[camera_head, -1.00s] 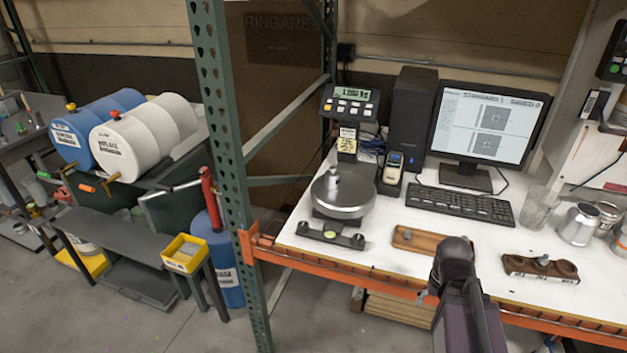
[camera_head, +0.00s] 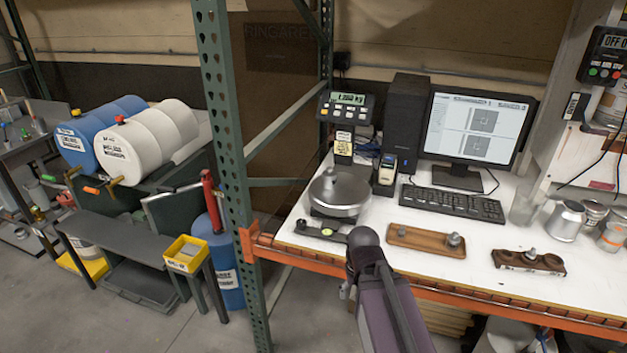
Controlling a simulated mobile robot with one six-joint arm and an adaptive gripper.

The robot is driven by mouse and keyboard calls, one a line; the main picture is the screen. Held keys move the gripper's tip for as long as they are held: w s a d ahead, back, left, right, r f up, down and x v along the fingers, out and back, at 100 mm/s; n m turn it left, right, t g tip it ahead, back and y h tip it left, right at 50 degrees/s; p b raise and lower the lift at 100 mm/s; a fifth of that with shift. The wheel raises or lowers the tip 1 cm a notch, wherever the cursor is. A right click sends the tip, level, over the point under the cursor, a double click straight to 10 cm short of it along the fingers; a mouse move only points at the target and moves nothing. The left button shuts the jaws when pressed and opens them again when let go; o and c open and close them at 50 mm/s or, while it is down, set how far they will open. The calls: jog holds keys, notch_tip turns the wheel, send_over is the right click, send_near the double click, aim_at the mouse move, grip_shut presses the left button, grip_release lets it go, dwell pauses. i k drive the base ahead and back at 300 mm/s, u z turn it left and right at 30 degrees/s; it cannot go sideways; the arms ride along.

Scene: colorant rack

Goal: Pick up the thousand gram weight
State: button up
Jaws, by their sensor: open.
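A small metal weight (camera_head: 330,178) stands upright on the round pan of the scale (camera_head: 338,199). The scale's display (camera_head: 347,98) is lit and seems to read a little over 1 kg, but its digits are blurred. A wooden tray (camera_head: 425,239) to the right of the scale holds a larger metal weight (camera_head: 453,241) at its right end and a smaller one at its left. A darker wooden block (camera_head: 520,262) farther right holds another weight (camera_head: 530,254). No mass marking is legible. My arm rises in front of the bench's front edge; I cannot make out my gripper.
The keyboard (camera_head: 453,204) and monitor (camera_head: 476,126) stand behind the trays. A glass (camera_head: 524,207) and metal cans (camera_head: 567,220) are at the right. A green rack post (camera_head: 223,160) stands left of the scale. An orange beam (camera_head: 470,297) edges the bench.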

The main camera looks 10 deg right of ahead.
aim_at(329, 175)
jog(key=u, duration=0.05)
jog(key=k, duration=1.35)
jog(key=z, duration=0.25)
jog(key=i, duration=0.85)
jog(key=z, duration=0.5)
jog(key=i, duration=1.1)
